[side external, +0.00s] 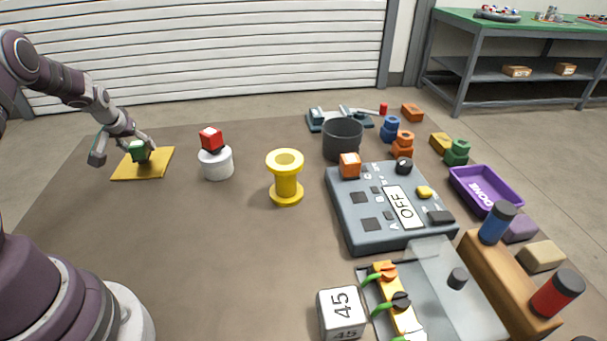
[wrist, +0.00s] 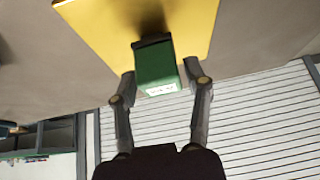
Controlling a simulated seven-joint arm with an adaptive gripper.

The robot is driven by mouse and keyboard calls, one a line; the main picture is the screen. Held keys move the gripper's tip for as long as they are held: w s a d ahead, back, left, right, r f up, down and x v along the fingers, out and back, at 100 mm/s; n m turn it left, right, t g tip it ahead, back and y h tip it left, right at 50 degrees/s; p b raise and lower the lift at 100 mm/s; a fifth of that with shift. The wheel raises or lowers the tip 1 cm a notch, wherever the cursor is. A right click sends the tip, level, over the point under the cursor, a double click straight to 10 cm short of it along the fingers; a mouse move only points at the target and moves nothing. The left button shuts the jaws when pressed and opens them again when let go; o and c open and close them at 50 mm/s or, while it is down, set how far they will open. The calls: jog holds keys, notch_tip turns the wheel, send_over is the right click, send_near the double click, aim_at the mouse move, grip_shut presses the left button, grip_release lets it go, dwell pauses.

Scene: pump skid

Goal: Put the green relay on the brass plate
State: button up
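The green relay (side external: 138,153) is a small green block with a dark end, at the yellow brass plate (side external: 164,163) on the left of the table. In the wrist view the relay (wrist: 158,70) sits between the two fingers of my gripper (wrist: 159,70), with the plate (wrist: 105,22) behind it. The fingers appear to press on its two sides. In the side view my gripper (side external: 138,142) reaches down over the relay. The relay is over the plate, on it or just above it; I cannot tell whether it touches.
A white cylinder (side external: 216,164) with a red block (side external: 210,139) on top stands right of the plate. A yellow spool (side external: 286,178) stands farther right, before a grey control box (side external: 360,236). The table's left front is clear.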

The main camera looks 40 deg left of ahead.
jog(key=shift+o, duration=0.6)
jog(key=shift+r, duration=0.25)
jog(key=v, duration=1.2)
jog(key=w+d+r+m+t+h, duration=0.1)
jog(key=d+r+m, duration=0.15)
jog(key=d, duration=0.55)
jog(key=d+r+m+h, duration=0.15)
jog(key=d+r, duration=0.25)
jog(key=d, duration=0.4)
jog(key=s+d+m+h, duration=0.2)
jog(key=s+d+m, duration=0.3)
jog(key=s+d, duration=0.3)
jog(key=d, duration=0.3)
jog(key=shift+d+r, duration=0.4)
